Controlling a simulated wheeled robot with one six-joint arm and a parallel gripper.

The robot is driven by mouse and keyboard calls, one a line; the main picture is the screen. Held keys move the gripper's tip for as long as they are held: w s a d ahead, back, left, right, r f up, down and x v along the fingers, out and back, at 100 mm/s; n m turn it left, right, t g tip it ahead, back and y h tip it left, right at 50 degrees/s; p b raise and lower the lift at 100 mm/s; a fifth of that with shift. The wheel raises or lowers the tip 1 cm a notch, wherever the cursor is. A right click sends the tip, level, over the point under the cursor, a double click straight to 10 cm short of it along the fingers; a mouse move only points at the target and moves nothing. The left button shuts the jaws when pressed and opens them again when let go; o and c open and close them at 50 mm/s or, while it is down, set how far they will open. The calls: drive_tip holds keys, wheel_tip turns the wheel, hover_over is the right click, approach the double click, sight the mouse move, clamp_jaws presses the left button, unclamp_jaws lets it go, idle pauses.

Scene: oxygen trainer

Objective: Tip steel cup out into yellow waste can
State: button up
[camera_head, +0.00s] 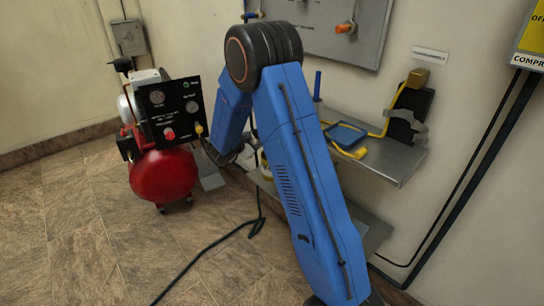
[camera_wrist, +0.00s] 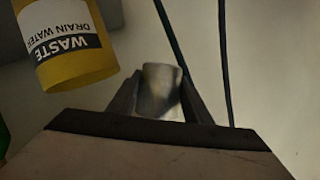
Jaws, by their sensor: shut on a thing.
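The steel cup (camera_wrist: 160,92) is a shiny grey metal piece between the two dark fingers of my gripper (camera_wrist: 160,85) in the wrist view. My gripper is shut on it. The cup's inside is hidden, and I cannot tell how far it tilts. The yellow waste can (camera_wrist: 75,45) is at the upper left of the wrist view, apart from the cup. Its white label reads "WASTE DRAIN WATER" upside down in the picture. In the head view my blue arm hides the cup and most of my gripper.
A red compressor (camera_head: 165,175) stands on the tiled floor to the left. A grey wall shelf (camera_head: 385,158) at right bears a blue tray (camera_head: 346,134) and yellow items. A black hose (camera_head: 215,245) lies on the floor. The floor at lower left is clear.

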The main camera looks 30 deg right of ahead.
drive_tip(key=shift+s+d+r+m+t, duration=0.2)
drive_tip(key=shift+s+r+m, duration=0.05)
drive_tip(key=shift+s+m, duration=0.15)
drive_tip(key=shift+s+d+r+m+t, duration=0.15)
drive_tip(key=shift+s+r+m+t, duration=0.1)
drive_tip(key=shift+s+m, duration=0.1)
drive_tip(key=shift+s+r+m+t, duration=0.1)
drive_tip(key=shift+r+m+t, duration=0.2)
drive_tip(key=shift+m+t, duration=0.2)
drive_tip(key=shift+f+m+t, duration=0.35)
drive_tip(key=shift+m, duration=0.4)
drive_tip(key=shift+r+m+t, duration=0.3)
drive_tip(key=shift+r+m, duration=0.05)
drive_tip(key=shift+m, duration=0.15)
drive_tip(key=shift+s+r+m+t, duration=0.15)
drive_tip(key=shift+r+m+t, duration=0.2)
drive_tip(key=shift+m, duration=0.35)
drive_tip(key=shift+s+d+f+m+t+h, duration=0.15)
drive_tip(key=shift+s+d+f+m, duration=0.05)
drive_tip(key=shift+s+m, duration=0.2)
drive_tip(key=shift+s+d+f+m+t+h, duration=0.1)
drive_tip(key=shift+s+d+f+m+h, duration=0.1)
drive_tip(key=shift+s+m, duration=0.2)
drive_tip(key=shift+w+a, duration=0.1)
drive_tip(key=shift+w, duration=0.05)
drive_tip(key=shift+r, duration=0.1)
drive_tip(key=shift+m, duration=0.4)
